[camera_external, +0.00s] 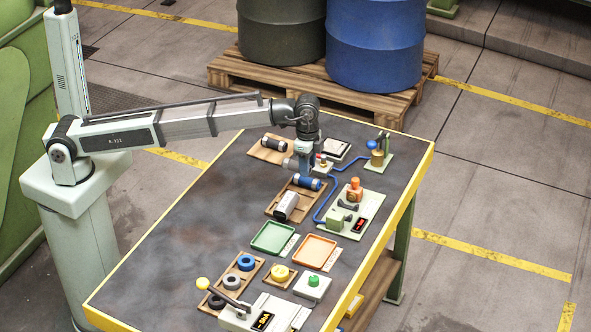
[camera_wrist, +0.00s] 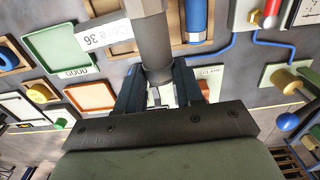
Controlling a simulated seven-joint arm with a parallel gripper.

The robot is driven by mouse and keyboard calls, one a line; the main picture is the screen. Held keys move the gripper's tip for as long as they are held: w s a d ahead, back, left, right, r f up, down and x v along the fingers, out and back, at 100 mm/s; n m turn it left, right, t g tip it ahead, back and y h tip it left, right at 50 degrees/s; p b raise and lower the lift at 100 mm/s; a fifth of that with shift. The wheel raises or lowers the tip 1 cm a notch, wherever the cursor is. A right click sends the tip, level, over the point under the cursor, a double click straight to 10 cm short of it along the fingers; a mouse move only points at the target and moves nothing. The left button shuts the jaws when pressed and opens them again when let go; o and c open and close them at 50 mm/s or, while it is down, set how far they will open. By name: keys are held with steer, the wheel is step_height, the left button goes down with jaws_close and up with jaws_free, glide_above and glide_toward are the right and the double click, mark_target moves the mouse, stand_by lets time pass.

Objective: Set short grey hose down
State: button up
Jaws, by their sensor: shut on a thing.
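My gripper (camera_wrist: 158,92) is shut on the short grey hose (camera_wrist: 154,45), a plain grey cylinder running away from the fingers in the wrist view. In the external view my gripper (camera_external: 304,171) is over the far part of the table, and the hose's grey end (camera_external: 290,163) juts out to its left. Below and beside it is a wooden tray (camera_external: 272,212) with a blue hose (camera_external: 307,182) and a white labelled block (camera_external: 286,205). The blue hose also shows in the wrist view (camera_wrist: 196,20). I cannot tell whether the held hose touches anything.
A second wooden tray (camera_external: 258,153) with a dark hose (camera_external: 273,145) lies just beyond. A clamp station (camera_external: 352,212) and blue tubing stand to the right. Green (camera_external: 272,238) and orange (camera_external: 315,252) trays are empty. The table's left side is clear.

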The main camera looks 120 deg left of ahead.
glide_above(255, 196)
steer(key=shift+f, duration=5.35)
steer(key=shift+f, duration=0.15)
steer(key=o, duration=1.1)
steer(key=shift+c, duration=0.2)
step_height(255, 196, up, 12)
